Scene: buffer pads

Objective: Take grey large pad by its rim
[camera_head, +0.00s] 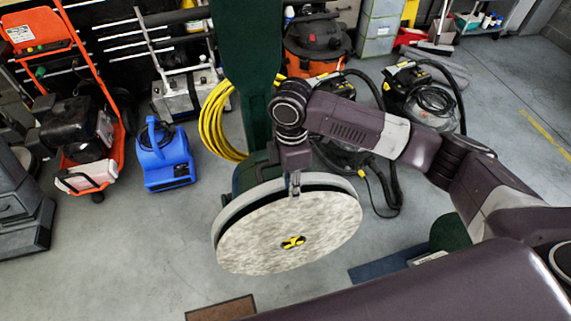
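The grey large pad (290,232) is a wide round disc with a mottled pale face, a grey rim and a dark band between them. It has a small yellow and black mark at its centre. It is tilted with its face toward me. My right gripper (295,186) points down at the top of the rim, and its fingers look closed on it there. The back of the pad and the far side of the grip are hidden. My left gripper is not in view.
A dark green post (245,70) stands behind the pad, with a coiled yellow hose (214,130) beside it. A blue blower (164,158) stands at left. An orange vacuum (318,42) is at the back. A brown mat (222,309) lies in front. The floor left of the pad is clear.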

